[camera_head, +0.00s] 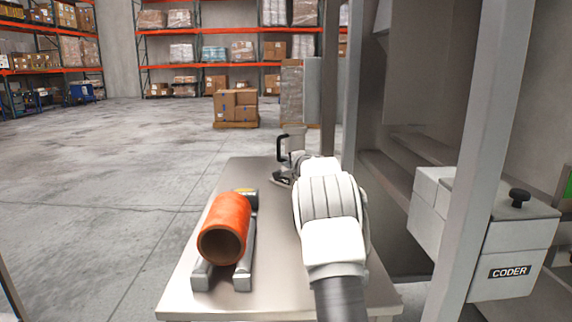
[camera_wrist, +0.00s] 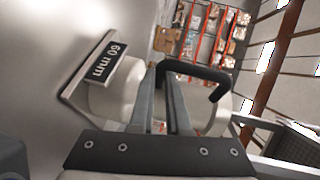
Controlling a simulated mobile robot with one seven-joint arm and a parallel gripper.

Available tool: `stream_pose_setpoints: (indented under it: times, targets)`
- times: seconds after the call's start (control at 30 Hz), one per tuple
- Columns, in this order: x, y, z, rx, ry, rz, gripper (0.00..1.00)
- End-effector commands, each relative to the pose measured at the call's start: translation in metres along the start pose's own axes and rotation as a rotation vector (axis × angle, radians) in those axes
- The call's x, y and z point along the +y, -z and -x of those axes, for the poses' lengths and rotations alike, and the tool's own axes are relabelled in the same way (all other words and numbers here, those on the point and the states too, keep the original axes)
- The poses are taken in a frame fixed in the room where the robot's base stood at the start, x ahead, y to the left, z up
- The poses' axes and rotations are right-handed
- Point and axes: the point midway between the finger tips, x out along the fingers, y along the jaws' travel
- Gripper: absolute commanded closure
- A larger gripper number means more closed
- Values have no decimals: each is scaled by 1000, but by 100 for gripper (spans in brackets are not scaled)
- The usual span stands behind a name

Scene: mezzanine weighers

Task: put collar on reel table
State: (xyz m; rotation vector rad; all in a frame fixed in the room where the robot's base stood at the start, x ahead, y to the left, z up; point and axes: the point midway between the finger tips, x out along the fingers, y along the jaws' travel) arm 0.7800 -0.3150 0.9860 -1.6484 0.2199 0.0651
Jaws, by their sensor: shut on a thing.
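The collar (camera_head: 295,143) appears to be a pale cylindrical piece with a black handle, seen at the far end of the reel table (camera_head: 180,298) in the head view. I cannot tell whether it touches the table. My gripper (camera_wrist: 163,78) is shut on the black handle in the wrist view. The pale body of the collar (camera_wrist: 110,102) shows on both sides of the fingers, which hide its middle. A dark plate marked "60 mm" (camera_wrist: 103,62) is beside it. In the head view, my arm hides much of the gripper.
An orange roll (camera_head: 228,226) lies on a grey cradle (camera_head: 243,277) on the left of the table. A grey post (camera_head: 487,150) and a coder box (camera_head: 515,252) stand to the right. Stacked cartons (camera_head: 236,106) and racks are far behind. Open floor lies left.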

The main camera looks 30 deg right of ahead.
Motion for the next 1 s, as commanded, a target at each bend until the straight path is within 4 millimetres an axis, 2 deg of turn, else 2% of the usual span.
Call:
stream_pose_setpoints:
  times: [0.27,0.3,0.43,0.83,1.0]
  targets:
    - [1,0,0,0,4,1,100]
    - [2,0,0,0,0,0,78]
    - [2,0,0,0,0,-1,56]
    - [-3,0,0,0,0,0,56]
    - [0,1,17,2,0,-3,56]
